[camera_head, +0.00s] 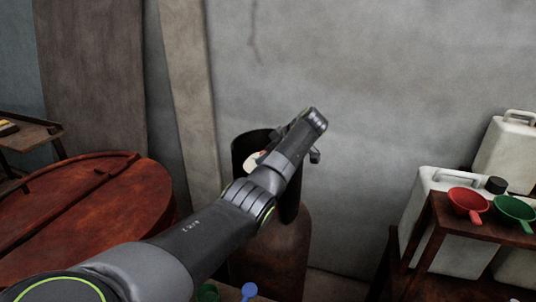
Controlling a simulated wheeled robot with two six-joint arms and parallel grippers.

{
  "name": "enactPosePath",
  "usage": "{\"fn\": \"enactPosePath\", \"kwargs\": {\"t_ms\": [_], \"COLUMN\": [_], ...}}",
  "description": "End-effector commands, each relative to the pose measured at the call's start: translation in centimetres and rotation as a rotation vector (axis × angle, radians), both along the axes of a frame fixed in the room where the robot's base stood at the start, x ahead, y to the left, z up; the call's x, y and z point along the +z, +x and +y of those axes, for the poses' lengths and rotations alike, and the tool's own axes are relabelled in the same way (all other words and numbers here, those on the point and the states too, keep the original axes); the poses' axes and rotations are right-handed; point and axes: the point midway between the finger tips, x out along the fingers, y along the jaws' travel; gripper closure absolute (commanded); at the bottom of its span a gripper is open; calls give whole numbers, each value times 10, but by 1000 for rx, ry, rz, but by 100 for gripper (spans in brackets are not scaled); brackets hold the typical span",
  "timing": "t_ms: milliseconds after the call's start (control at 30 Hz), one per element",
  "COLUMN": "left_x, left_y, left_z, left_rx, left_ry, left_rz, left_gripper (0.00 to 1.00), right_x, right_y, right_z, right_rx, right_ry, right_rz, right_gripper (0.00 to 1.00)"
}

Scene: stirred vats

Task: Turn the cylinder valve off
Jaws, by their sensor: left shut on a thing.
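The gas cylinder (288,250) is a rusty brown bottle standing against the wall, with a dark open collar (242,152) around its top. My left arm reaches across the front of it. My left gripper (285,140) is at the collar, shut on the cylinder valve, which is mostly hidden behind my wrist. A small pale piece with a red mark (253,161) shows inside the collar, left of my wrist. The valve's turned position cannot be told. My right gripper is not in view.
A large red lidded vat (85,215) fills the left. On the right, a wooden stand (465,232) holds a red funnel (468,203) and a green funnel (514,211), with white canisters (432,188) behind. A blue scoop-like item (249,291) is at the bottom.

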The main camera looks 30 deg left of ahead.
Motion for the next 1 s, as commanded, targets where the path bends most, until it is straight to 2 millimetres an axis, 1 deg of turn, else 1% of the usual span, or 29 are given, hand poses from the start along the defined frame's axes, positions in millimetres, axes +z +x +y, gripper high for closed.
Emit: {"fn": "enactPosePath", "kwargs": {"t_ms": [167,367,1000], "left_x": [2,3,6], "left_y": [0,0,-2], "left_z": [0,0,2], "left_rx": [-48,-165,-760], "left_ry": [1,1,2], "left_rz": [-3,-4,-1], "left_gripper": [76,76,76], "right_x": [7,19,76], "right_y": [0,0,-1], "right_z": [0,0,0], "right_rx": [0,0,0], "right_ry": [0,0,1], "right_rz": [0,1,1], "right_gripper": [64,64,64]}}
